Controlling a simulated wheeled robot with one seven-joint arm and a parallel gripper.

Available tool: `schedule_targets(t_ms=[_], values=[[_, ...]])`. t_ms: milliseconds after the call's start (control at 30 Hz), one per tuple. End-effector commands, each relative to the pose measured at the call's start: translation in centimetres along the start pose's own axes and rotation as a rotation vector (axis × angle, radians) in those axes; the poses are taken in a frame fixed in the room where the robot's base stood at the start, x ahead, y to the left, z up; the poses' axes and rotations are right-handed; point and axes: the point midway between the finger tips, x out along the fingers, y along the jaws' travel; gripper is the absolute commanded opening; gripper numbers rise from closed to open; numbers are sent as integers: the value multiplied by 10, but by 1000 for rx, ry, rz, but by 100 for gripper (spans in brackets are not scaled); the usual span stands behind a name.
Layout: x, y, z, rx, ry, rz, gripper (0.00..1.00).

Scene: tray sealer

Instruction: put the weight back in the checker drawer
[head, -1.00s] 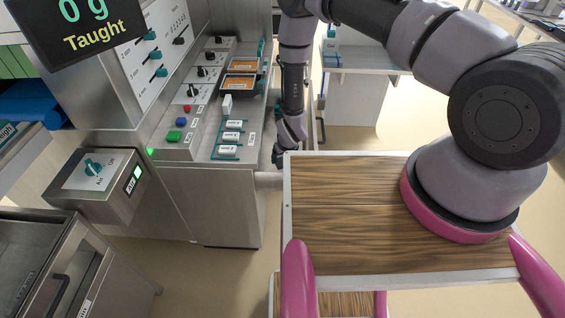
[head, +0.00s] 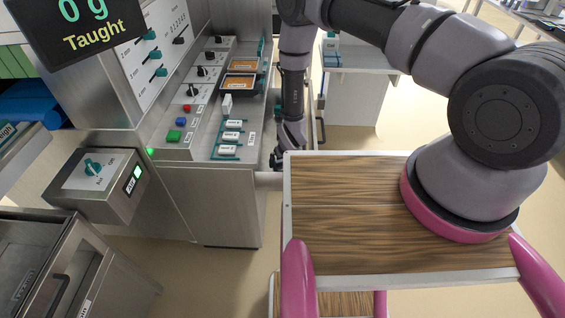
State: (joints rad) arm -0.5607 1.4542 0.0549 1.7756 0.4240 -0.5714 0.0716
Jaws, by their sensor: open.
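My gripper (head: 277,160) is at the end of my downward-hanging forearm, beside the right side of the steel machine. It is small and partly hidden in the head view, and I see nothing held in it. The checker display (head: 88,22) at the top left reads "0 g" and "Taught". I cannot pick out the weight for certain. A small white upright block (head: 227,104) stands on the machine's sloping top. I cannot tell which part is the checker drawer. A grey panel with a partly cut-off label ending in "eigh" (head: 8,131) is at the left edge.
The machine top holds orange-filled trays (head: 241,66), knobs, coloured buttons and white labelled pieces in teal holders (head: 231,137). A steel switch box (head: 97,186) and a steel cabinet with a dark handle (head: 60,290) stand at the left. Free floor (head: 220,280) lies between them and my wooden-topped base.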

Motion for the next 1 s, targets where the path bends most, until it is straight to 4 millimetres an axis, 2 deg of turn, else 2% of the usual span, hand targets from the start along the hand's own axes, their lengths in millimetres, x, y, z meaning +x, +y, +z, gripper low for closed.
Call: schedule_targets(t_ms=[300, 500, 700, 900, 1000], values=[[-67, -1, -1, -1, 0, -1, 100], [-100, 0, 0, -1, 0, -1, 100], [-113, 0, 1, 0, -1, 0, 100], [-114, 0, 1, 0, -1, 0, 100], [-119, 2, -8, 8, 4, -1, 100]])
